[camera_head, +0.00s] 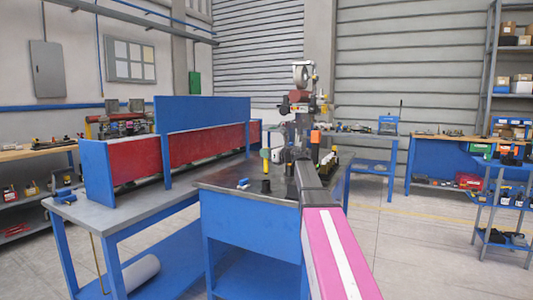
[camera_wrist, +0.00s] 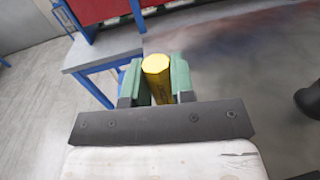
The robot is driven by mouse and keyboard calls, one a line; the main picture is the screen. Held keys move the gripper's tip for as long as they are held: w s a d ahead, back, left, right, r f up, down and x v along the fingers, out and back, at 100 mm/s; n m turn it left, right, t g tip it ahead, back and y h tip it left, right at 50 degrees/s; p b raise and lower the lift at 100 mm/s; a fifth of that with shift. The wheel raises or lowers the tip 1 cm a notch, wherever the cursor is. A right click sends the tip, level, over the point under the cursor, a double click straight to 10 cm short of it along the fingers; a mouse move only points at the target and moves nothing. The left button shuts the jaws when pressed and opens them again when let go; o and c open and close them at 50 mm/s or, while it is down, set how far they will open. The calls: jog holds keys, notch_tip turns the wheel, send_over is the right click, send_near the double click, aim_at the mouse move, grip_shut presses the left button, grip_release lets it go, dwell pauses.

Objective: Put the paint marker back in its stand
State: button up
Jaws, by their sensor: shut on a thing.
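The paint marker (camera_wrist: 156,68) is yellow and sits between the green finger pads of my gripper (camera_wrist: 155,80) in the wrist view. My gripper is shut on it, with the marker's end towards the camera. In the head view, my gripper (camera_head: 268,155) is small, above the dark table top, with some yellow showing at its fingers. A small black cup-like thing (camera_head: 266,186) stands on the table below it; I cannot tell for sure that it is the stand. A dark rounded thing (camera_wrist: 308,99) shows at the right edge of the wrist view.
A blue workbench (camera_head: 222,190) with a dark top carries a small blue item (camera_head: 243,183) and several dark items near my arm. A red and blue panelled structure (camera_head: 140,158) stands on the grey table at left. Shelves stand at right.

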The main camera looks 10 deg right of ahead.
aim_at(266, 172)
jog(key=shift+f, duration=3.2)
jog(key=o, duration=0.9)
jog(key=shift+d, duration=0.1)
